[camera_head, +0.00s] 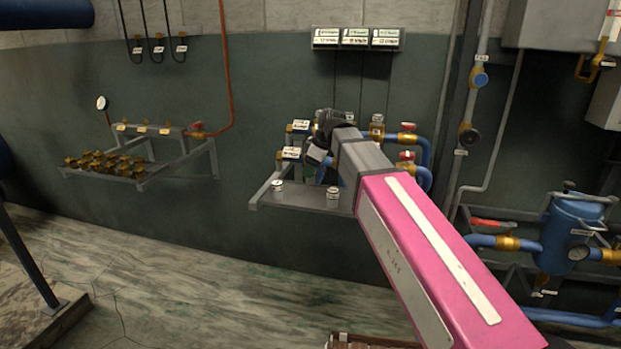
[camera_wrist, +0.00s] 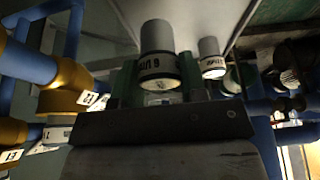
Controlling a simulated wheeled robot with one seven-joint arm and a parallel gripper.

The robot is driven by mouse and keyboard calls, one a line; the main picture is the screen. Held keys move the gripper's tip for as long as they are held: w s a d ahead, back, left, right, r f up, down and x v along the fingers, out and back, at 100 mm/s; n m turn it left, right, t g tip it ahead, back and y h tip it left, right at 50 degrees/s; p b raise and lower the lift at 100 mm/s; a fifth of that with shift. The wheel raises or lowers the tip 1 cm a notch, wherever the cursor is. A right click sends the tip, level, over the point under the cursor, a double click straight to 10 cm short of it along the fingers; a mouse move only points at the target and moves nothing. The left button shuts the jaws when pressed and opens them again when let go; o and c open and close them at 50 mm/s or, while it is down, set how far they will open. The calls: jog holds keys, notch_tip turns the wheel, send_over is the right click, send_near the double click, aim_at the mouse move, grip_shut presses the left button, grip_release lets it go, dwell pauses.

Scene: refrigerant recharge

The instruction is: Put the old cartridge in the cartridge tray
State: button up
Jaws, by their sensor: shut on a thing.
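My gripper (camera_head: 322,150) is at the wall shelf on the right, in front of the pipes and valves. In the wrist view my gripper (camera_wrist: 160,88) is shut on a grey cartridge (camera_wrist: 157,38) with a white lettered band. In the head view the held cartridge is hard to make out beside the dark gripper. A second, similar cartridge (camera_wrist: 211,58) stands apart from it in the wrist view. I cannot tell from markings which is old. A tray for cartridges cannot be made out with certainty.
Two small white-banded cylinders (camera_head: 277,187) (camera_head: 333,193) stand on the grey shelf (camera_head: 300,204). Blue pipes and brass valves (camera_head: 407,138) crowd the wall behind. A rack (camera_head: 145,180) with several brass fittings is at left. A brown slatted edge (camera_head: 370,342) shows at bottom. The floor between is clear.

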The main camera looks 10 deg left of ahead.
jog(key=shift+f, duration=1.55)
jog(key=shift+f, duration=0.1)
jog(key=o, duration=1)
jog(key=v, duration=1.2)
jog(key=shift+r, duration=0.3)
jog(key=shift+r, duration=3.35)
